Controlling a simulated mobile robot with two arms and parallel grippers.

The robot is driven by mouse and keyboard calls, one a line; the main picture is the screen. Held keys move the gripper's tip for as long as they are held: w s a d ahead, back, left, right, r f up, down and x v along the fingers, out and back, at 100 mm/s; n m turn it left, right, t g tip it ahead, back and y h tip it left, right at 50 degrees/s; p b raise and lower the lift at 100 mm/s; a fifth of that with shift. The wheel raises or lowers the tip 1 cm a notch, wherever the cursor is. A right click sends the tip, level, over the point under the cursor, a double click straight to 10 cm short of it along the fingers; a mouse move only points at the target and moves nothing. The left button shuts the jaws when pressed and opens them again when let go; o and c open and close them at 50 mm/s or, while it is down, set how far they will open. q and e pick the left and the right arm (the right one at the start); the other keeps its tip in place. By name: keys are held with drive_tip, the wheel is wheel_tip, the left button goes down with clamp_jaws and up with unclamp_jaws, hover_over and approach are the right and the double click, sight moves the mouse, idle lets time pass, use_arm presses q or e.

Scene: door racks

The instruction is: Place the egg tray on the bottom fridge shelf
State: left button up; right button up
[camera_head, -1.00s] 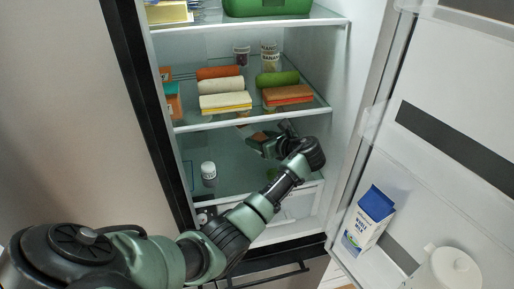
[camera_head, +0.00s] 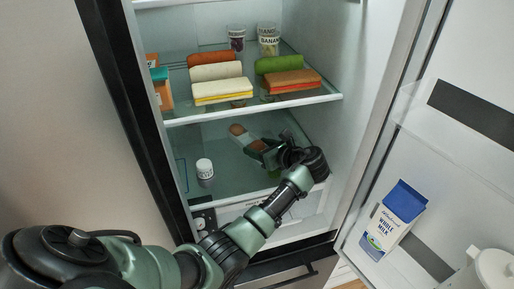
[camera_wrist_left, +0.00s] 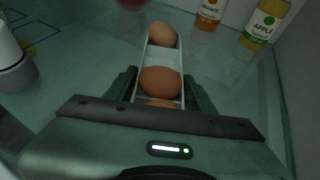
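The egg tray (camera_wrist_left: 162,58) is a narrow white tray with brown eggs in a row, in the left wrist view. It lies between the fingers of my left gripper (camera_wrist_left: 160,92), which appear to press on its sides. In the head view my left gripper (camera_head: 258,149) is inside the fridge at the bottom shelf (camera_head: 232,178), and an egg end of the tray (camera_head: 238,129) shows beyond it. The tray is at or just above the glass; I cannot tell if it touches. My gripper hides its near part. My right gripper is not in view.
A white-capped bottle (camera_head: 205,169) stands left on the bottom shelf. Juice bottles (camera_wrist_left: 263,22) stand beyond the tray, to the right. The open door (camera_head: 455,150) with a milk carton (camera_head: 395,218) is at right.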

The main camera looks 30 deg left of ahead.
use_arm(q)
drive_tip(key=shift+o, duration=1.4)
drive_tip(key=shift+s+d+r, duration=0.1)
drive_tip(key=shift+s+d, duration=0.05)
drive_tip(key=shift+d, duration=0.15)
drive_tip(key=shift+d+r, duration=0.1)
drive_tip(key=shift+a, duration=0.2)
drive_tip(key=shift+d, duration=0.35)
drive_tip(key=b+v, duration=0.2)
drive_tip(key=v, duration=0.7)
drive_tip(key=shift+s+d, duration=0.1)
drive_tip(key=shift+d, duration=0.25)
drive_tip(key=shift+s+d+r+b, duration=0.2)
drive_tip(key=shift+d+r+b, duration=0.15)
drive_tip(key=shift+d, duration=0.2)
drive_tip(key=shift+d+r, duration=0.1)
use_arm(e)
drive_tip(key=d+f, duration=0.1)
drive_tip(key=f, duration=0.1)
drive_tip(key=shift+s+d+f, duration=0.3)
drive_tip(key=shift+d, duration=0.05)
